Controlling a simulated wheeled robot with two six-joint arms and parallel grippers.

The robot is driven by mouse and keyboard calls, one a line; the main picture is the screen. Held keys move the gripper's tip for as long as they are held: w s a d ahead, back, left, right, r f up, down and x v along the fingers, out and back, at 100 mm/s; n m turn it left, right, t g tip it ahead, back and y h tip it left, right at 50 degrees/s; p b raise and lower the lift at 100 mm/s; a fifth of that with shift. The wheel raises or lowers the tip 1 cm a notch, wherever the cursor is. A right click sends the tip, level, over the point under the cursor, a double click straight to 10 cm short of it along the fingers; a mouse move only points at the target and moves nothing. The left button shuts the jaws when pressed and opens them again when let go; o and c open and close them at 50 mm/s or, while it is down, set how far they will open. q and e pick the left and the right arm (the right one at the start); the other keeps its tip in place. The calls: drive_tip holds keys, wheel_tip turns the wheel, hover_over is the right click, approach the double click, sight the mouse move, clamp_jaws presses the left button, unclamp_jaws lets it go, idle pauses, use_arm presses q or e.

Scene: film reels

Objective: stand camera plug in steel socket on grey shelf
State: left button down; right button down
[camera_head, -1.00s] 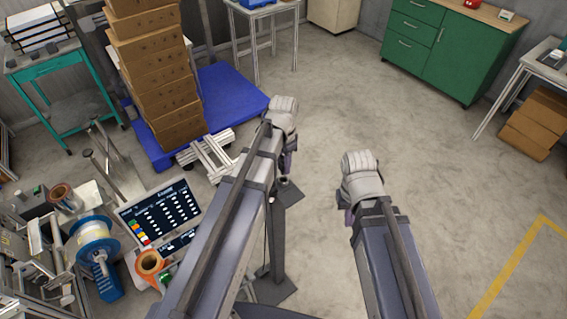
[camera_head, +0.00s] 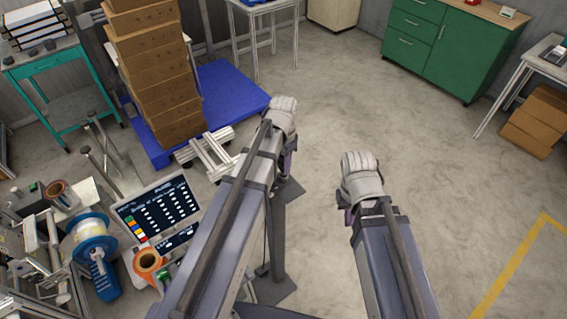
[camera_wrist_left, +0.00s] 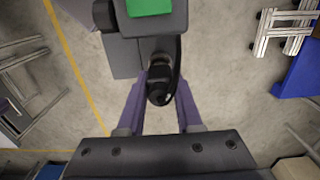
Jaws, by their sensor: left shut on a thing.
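In the left wrist view, the purple fingers of my left gripper (camera_wrist_left: 161,80) are closed on a dark plug (camera_wrist_left: 158,95) with a black cable loop at its side. Beyond it is a dark grey block with a green face (camera_wrist_left: 150,6); I cannot tell whether the plug touches it. No steel socket or grey shelf can be made out surely. In the head view, my left gripper (camera_head: 289,160) hangs below its pale wrist, mostly hidden by my arm. My right gripper (camera_head: 348,216) is largely hidden behind its arm, so its jaws cannot be read.
At the lower left stand a tilted screen (camera_head: 157,208), a blue-rimmed spool (camera_head: 93,240) and an orange roll (camera_head: 149,262). Stacked cartons (camera_head: 160,85) stand on a blue pallet (camera_head: 225,90). A green cabinet (camera_head: 436,45) is at the back.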

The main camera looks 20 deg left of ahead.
use_arm(q)
drive_tip(key=shift+f+b, duration=0.95)
drive_tip(key=shift+f, duration=0.2)
drive_tip(key=c, duration=0.5)
unclamp_jaws()
drive_tip(key=shift+r, duration=0.1)
wheel_tip(320, 180, up, 8)
drive_tip(key=p, duration=0.8)
